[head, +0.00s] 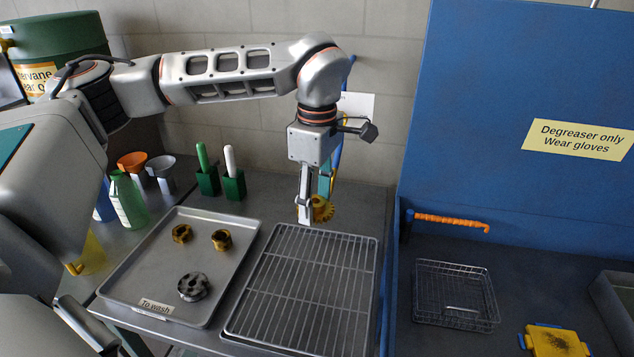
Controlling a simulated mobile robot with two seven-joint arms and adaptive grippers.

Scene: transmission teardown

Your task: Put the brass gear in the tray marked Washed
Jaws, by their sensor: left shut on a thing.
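My left gripper (306,212) points down and is shut on a brass gear (323,209). It holds the gear just above the back edge of a tray with a wire rack (262,318). The rack is empty, and I see no Washed label on this tray. To its left is a metal tray labelled To wash (112,284). In it lie two brass-coloured dirty parts (181,233) and (221,240) and a dark grey gear (194,286).
At right, a blue degreaser station (500,60) holds a wire basket (455,296) and a yellow item (555,341).

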